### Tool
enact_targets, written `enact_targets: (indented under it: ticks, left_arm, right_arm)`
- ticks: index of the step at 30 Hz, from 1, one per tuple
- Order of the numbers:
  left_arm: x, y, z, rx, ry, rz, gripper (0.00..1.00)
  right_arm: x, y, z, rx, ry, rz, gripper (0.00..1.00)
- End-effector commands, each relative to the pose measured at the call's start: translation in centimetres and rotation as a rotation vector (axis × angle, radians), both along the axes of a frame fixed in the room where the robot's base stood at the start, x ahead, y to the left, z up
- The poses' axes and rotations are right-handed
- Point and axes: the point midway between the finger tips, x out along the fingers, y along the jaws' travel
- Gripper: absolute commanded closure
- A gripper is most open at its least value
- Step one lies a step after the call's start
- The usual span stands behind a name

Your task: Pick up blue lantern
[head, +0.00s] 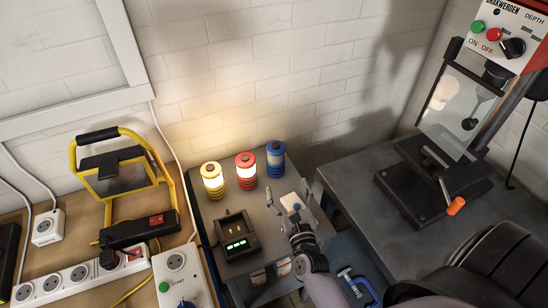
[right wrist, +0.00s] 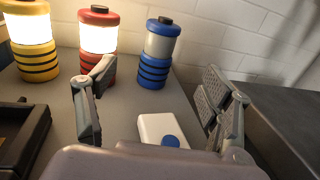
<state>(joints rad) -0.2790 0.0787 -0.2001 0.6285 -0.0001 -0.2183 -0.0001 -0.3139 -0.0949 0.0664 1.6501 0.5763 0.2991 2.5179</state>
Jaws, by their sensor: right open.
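The blue lantern (head: 275,159) stands upright and unlit on the grey cabinet top, at the right end of a row of lanterns. In the right wrist view the blue lantern (right wrist: 156,55) stands ahead, a little above the gap between my fingers. My right gripper (head: 298,197) is open and empty, in front of the lantern and apart from it. Its two fingers also show in the right wrist view (right wrist: 158,95), spread wide. My left gripper is not in view.
A lit red lantern (head: 246,171) and a lit yellow lantern (head: 213,180) stand left of the blue one. A black charger (head: 236,238) sits in front of them. A drill press (head: 440,165) stands on the right table. A yellow work light (head: 120,180) is at left.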

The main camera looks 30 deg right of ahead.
Motion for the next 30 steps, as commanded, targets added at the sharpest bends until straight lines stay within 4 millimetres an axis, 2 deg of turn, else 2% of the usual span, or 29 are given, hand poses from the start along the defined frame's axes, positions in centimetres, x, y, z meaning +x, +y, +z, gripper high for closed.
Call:
enact_targets:
  ticks: [7, 10, 14, 21, 30]
  left_arm:
    - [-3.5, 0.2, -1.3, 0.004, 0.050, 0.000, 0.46]
    - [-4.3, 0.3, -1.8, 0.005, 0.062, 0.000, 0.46]
    - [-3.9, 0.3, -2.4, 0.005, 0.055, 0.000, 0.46]
    - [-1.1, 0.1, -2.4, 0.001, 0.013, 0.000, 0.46]
    - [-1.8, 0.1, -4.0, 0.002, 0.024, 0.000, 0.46]
  right_arm:
    - [5.5, -1.4, -0.1, -0.001, -0.004, -0.001, 0.26]
    - [7.5, -1.9, -0.1, -0.002, -0.003, -0.001, 0.26]
    - [9.4, -2.4, -0.2, -0.001, -0.002, 0.000, 0.26]
    - [11.0, -2.8, 0.1, -0.002, 0.000, 0.001, 0.26]
    - [14.9, -4.1, 0.3, -0.003, 0.001, 0.000, 0.26]
